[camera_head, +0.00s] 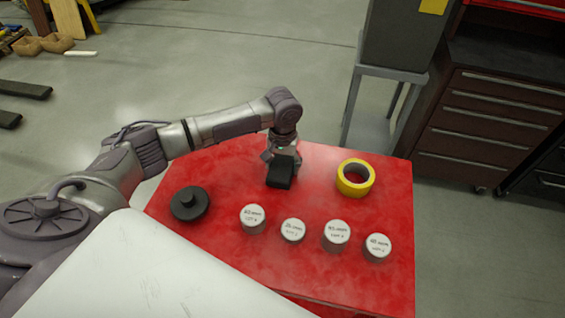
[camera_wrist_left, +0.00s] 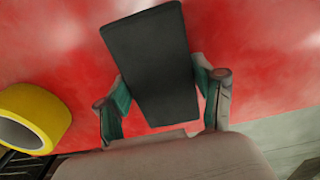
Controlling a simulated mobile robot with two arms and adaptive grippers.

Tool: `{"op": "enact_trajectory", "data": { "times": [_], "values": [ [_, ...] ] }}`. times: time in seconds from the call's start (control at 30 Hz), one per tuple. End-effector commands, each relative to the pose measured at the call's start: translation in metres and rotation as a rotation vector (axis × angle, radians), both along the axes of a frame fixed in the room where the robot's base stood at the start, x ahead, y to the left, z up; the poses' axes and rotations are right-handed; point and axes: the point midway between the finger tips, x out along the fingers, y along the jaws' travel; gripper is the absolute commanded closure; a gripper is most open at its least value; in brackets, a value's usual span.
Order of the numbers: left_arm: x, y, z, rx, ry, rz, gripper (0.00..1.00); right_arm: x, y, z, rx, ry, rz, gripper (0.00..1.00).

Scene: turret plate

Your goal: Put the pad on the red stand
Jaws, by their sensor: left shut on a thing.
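The black rectangular pad (camera_head: 280,174) is in my left gripper (camera_head: 282,158), over the far middle of the red stand (camera_head: 225,170). In the left wrist view the pad (camera_wrist_left: 150,62) sits between the two fingers of the left gripper (camera_wrist_left: 163,100), which are shut on its sides. The red stand's top (camera_wrist_left: 258,50) fills the background there. I cannot tell whether the pad touches the stand's top or is just above it. My right gripper is not in view.
A yellow tape roll (camera_head: 355,178) lies right of the pad. A black disc with a knob (camera_head: 189,203) is at the left. Several labelled cylinders, one of them (camera_head: 253,218) at left, stand along the front. A dark drawer cabinet (camera_head: 500,115) is beyond the stand, at the right.

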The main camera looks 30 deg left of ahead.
Motion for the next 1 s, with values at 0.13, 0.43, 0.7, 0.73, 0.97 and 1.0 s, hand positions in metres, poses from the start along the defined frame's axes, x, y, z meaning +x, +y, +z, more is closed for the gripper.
{"op": "enact_trajectory", "data": {
  "times": [0.13, 0.43, 0.7, 0.73, 0.97, 1.0],
  "values": [
    [0.000, 0.000, 0.000, 0.000, 0.000, 0.000, 0.70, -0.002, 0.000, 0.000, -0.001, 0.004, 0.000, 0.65],
    [0.000, 0.000, -0.002, 0.000, 0.001, 0.001, 0.07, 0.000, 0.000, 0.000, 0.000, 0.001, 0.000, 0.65],
    [0.000, 0.000, -0.001, 0.000, 0.000, 0.000, 0.07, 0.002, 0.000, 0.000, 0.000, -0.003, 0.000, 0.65],
    [0.000, 0.000, 0.000, 0.000, -0.001, 0.000, 0.07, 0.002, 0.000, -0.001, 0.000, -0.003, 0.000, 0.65],
    [0.001, 0.000, 0.033, -0.001, -0.003, 0.000, 0.07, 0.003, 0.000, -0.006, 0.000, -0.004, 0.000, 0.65],
    [0.001, 0.000, 0.042, -0.001, -0.004, 0.001, 0.07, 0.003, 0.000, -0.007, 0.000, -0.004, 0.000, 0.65]
  ]
}}
